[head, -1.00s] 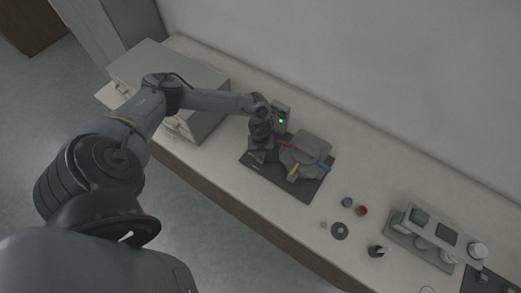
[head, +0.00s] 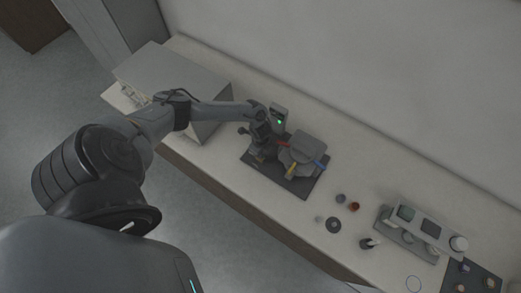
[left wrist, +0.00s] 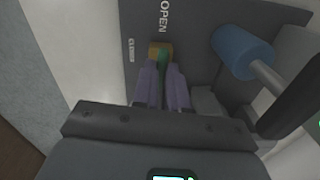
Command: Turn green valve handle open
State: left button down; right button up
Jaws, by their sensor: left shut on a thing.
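The green valve handle (left wrist: 163,64) shows in the left wrist view between my left gripper's purple-grey fingers (left wrist: 163,80), which are shut on it. A yellow block (left wrist: 157,50) sits at the fingertips, beside the green part. The dark base plate (left wrist: 190,28) carries the word OPEN just beyond the fingertips and CLOSED to their left. In the head view my left gripper (head: 258,156) is low over the left part of the dark plate (head: 300,193), beside the grey mounting press (head: 305,148). My arm hides the green handle there.
The press has a red handle (head: 283,143), a yellow handle (head: 291,170) and a blue handle (head: 320,163); the blue grip (left wrist: 243,52) is close right of my fingers. A control box with a green light (head: 279,118) stands behind. Small parts and another machine (head: 420,228) are to the right.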

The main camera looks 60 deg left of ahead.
pick_arm(q)
jog(key=shift+r+n, duration=0.1)
jog(key=shift+n, duration=0.3)
dwell(0.3)
jog(key=c, duration=1.2)
grip_release()
jog(key=shift+o, duration=0.2)
jog(key=shift+r+p, duration=0.25)
jog(key=shift+p, duration=0.05)
notch_tip(320, 180, up, 10)
